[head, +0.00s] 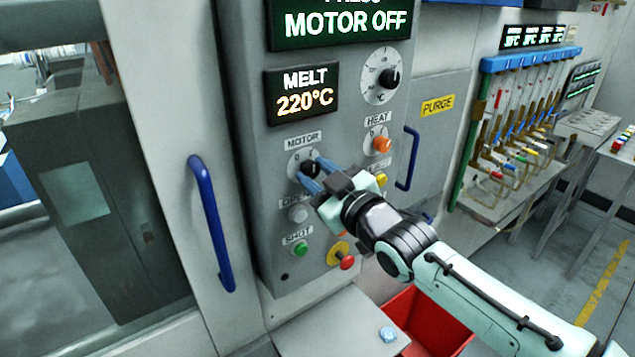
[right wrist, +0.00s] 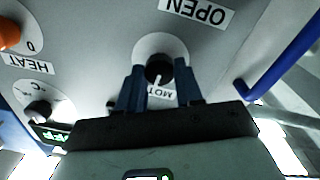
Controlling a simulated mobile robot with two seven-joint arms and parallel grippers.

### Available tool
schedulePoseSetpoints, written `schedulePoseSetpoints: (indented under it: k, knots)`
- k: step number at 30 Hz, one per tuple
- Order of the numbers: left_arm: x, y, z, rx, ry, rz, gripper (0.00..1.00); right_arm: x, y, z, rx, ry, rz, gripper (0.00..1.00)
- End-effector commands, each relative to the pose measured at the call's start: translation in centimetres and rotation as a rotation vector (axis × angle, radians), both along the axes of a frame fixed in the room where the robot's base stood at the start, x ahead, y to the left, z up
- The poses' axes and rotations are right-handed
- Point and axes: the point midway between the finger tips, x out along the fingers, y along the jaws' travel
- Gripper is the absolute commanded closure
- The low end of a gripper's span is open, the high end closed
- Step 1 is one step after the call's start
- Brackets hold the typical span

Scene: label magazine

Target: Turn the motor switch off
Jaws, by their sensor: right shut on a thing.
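The motor switch (head: 309,167) is a black knob on a round white plate under the MOTOR label, on the grey control panel. My right gripper (head: 314,175) reaches it from the lower right and is shut on it, with blue fingers either side. In the right wrist view the knob (right wrist: 159,69) shows between the two fingertips (right wrist: 160,76), its white pointer line toward the MOTOR label. The fingers hide part of the plate, so I cannot tell the switch's setting. The display (head: 345,20) above reads MOTOR OFF. My left gripper is not in view.
The orange HEAT knob (head: 381,144) is right of the switch. A white button (head: 298,213), a green SHOT button (head: 300,248) and a red emergency button (head: 347,263) are below. Blue handles (head: 212,225) stand out on either side. A red bin (head: 425,325) is below.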

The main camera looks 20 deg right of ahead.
Motion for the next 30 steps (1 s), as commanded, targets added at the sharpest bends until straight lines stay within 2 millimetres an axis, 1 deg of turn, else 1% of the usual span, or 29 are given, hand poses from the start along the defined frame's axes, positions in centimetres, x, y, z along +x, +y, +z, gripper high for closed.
schedulePoseSetpoints:
  k: [3, 15, 24, 30]
  knots:
    - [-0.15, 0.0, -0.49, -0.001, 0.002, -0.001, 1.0, 0.01, 0.0, -0.17, -0.106, -0.036, -0.001, 0.95]
    - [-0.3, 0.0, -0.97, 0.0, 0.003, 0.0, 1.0, 0.04, -0.03, -0.18, -0.43, -0.152, -0.001, 0.95]
    - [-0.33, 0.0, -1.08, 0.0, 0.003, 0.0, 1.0, 0.04, -0.05, -0.17, -0.579, -0.205, -0.001, 0.95]
    - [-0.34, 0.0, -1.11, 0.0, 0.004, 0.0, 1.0, 0.04, -0.06, -0.17, -0.621, -0.222, -0.001, 0.95]
